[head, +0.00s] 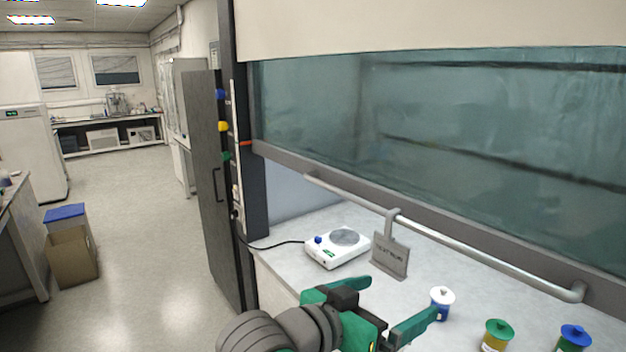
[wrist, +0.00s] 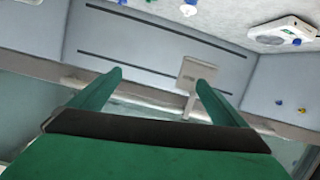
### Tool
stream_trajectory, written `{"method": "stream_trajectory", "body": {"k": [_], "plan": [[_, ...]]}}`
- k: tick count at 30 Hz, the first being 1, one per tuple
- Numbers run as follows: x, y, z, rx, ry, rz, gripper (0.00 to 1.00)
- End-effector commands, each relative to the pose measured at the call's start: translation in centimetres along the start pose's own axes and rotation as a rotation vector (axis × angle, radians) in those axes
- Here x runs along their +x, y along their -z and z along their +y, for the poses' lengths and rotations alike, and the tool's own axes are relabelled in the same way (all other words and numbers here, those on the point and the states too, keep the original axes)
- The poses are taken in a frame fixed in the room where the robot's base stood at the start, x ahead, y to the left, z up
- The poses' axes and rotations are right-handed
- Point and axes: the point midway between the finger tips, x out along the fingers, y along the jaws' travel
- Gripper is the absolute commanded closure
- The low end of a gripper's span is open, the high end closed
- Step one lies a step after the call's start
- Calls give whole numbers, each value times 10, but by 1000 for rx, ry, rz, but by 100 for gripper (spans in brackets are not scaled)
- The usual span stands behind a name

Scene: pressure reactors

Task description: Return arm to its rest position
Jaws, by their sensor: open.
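My gripper (head: 403,297) is open and empty at the front of the fume hood's worktop (head: 300,226). Its green fingers also show spread apart in the wrist view (wrist: 160,80), with nothing between them. In the head view one fingertip overlaps the lower part of a white-lidded blue jar (head: 441,300). In the wrist view this jar (wrist: 188,8) lies well beyond the fingers. My arm is bent low at the bottom of the head view, and its lower part is out of frame.
A green-lidded jar (head: 497,336) and a blue-lidded jar (head: 573,338) are at right. A grey rail (head: 480,258) runs along the raised glass sash. Open floor (head: 150,230) lies left.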

Motion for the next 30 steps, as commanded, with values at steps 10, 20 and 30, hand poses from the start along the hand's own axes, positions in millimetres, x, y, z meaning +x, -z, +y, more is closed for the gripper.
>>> {"method": "stream_trajectory", "body": {"k": [10,20,30], "plan": [[25,-50,-28,-218,59,167,4],[36,-132,-54,-409,206,303,4],[19,-236,-60,-516,415,362,4]]}}
